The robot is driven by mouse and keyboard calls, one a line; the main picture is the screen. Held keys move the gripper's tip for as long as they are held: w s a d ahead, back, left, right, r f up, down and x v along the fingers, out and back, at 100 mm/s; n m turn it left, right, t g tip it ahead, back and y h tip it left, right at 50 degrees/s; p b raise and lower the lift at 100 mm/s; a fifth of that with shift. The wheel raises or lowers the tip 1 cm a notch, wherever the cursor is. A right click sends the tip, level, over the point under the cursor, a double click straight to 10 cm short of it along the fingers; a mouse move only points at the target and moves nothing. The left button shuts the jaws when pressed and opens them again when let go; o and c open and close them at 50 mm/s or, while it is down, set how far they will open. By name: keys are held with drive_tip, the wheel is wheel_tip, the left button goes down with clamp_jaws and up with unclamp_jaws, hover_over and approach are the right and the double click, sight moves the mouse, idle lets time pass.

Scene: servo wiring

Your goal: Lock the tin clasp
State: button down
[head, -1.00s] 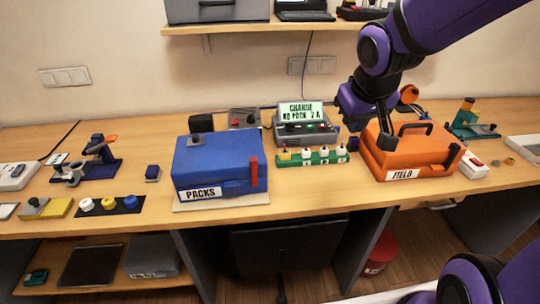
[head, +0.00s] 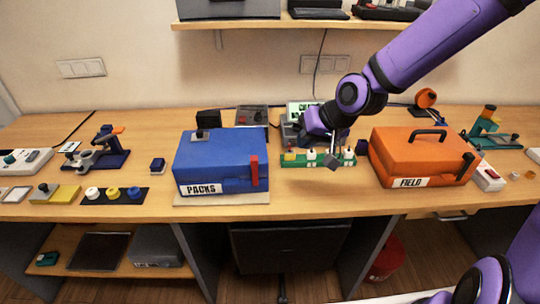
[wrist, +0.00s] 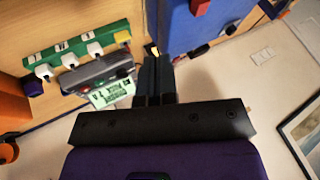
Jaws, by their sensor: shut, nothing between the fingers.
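The blue tin labelled PACKS (head: 222,150) stands shut on the table, left of centre. Its red clasp (head: 254,172) is upright at the front right; I cannot tell whether it is latched. In the wrist view the tin (wrist: 226,28) fills the upper right, with part of the red clasp (wrist: 199,6) at the top edge. My gripper (head: 333,166) is shut and empty, right of the tin, above the green strip and apart from the clasp. Its closed fingers show in the wrist view (wrist: 155,62).
The green strip (head: 292,163) with white knobs lies right of the tin. The charger (head: 290,132) behind it is partly hidden by my arm. An orange case labelled FIELD (head: 420,155) stands further right. A small dark blue block (head: 158,165) is left of the tin.

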sight(254, 158)
drive_tip(key=shift+w+a+y, duration=0.15)
drive_tip(key=shift+y, duration=0.15)
drive_tip(key=shift+w+a+f, duration=0.6)
drive_tip(key=shift+a+f, duration=0.7)
drive_tip(key=shift+a, duration=0.15)
drive_tip(key=shift+w+a+f, duration=0.6)
drive_tip(key=shift+a+f, duration=0.75)
drive_tip(key=shift+a, duration=0.15)
drive_tip(key=shift+w+a+f, duration=0.6)
drive_tip(key=shift+a+f, duration=0.7)
drive_tip(key=shift+a, duration=0.15)
drive_tip(key=shift+a, duration=1.35)
